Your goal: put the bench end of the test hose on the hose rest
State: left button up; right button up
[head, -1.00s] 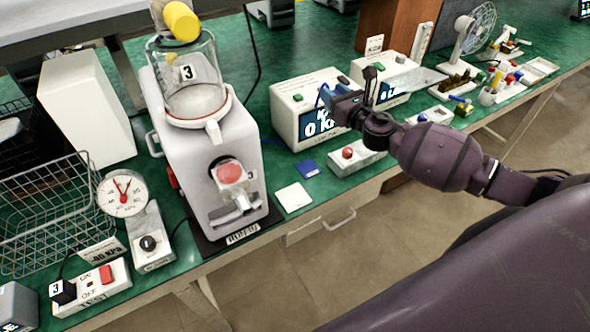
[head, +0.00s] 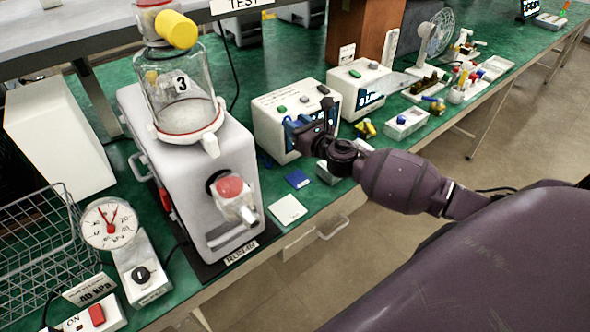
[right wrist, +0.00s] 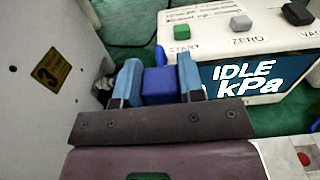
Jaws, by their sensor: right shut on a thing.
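My right gripper (head: 298,132) is in front of the white tester with a screen (head: 272,108). In the right wrist view its two blue fingers (right wrist: 157,84) are shut on a blue block-like piece (right wrist: 160,86), which looks like the end of the test hose. A bit of blue hose (head: 289,121) shows beside the gripper in the head view; its run behind the gripper is hidden. The piece is held up, apart from the tester. I cannot pick out the hose rest with certainty. My left gripper is out of view.
The grey pump (head: 200,170) with its clear canister (head: 180,95) stands left of the gripper. A labelled pale panel (right wrist: 45,80) and a metal fitting (right wrist: 103,88) are close on the left in the wrist view.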

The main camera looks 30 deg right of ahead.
notch_tip(320, 180, down, 10)
jog(key=b, duration=0.4)
jog(key=shift+b, duration=0.3)
jog(key=shift+f, duration=0.1)
notch_tip(320, 180, down, 4)
jog(key=b, duration=0.2)
jog(key=shift+a+b, duration=0.1)
jog(key=shift+b, duration=0.25)
jog(key=shift+f, duration=0.2)
jog(key=shift+r, duration=0.25)
jog(key=shift+f, duration=0.25)
jog(key=o, duration=0.9)
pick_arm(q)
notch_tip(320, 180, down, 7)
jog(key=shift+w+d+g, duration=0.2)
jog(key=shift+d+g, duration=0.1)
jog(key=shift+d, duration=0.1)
pick_arm(e)
jog(key=shift+o, duration=0.2)
